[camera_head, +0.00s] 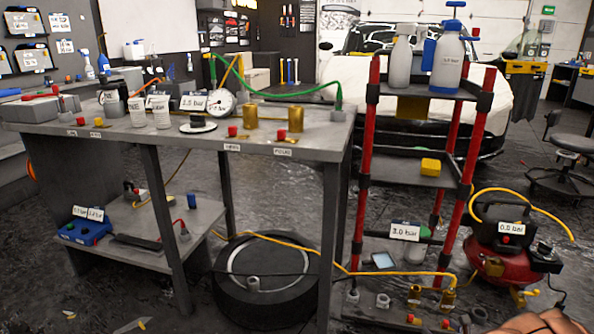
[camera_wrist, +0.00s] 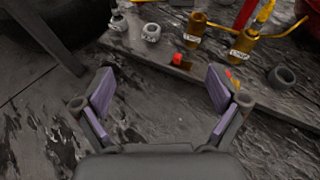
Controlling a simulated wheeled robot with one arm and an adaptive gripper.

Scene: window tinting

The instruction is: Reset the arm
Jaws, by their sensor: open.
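My gripper (camera_wrist: 160,95) shows in the wrist view with its two purple-padded fingers spread wide apart. Nothing is between the fingers. It points down over the dark, wet-looking floor, close to the low base board of the red-legged rack. In the head view only a blurred orange-brown part of my arm shows at the lower right corner; the gripper itself cannot be made out there.
Brass fittings (camera_wrist: 195,30), a red-capped piece (camera_wrist: 177,59) and grey rings (camera_wrist: 281,77) stand on the rack's low board. A grey workbench (camera_head: 300,135), a tyre (camera_head: 265,285), the red-legged rack (camera_head: 365,130) and a red compressor (camera_head: 505,255) crowd the floor.

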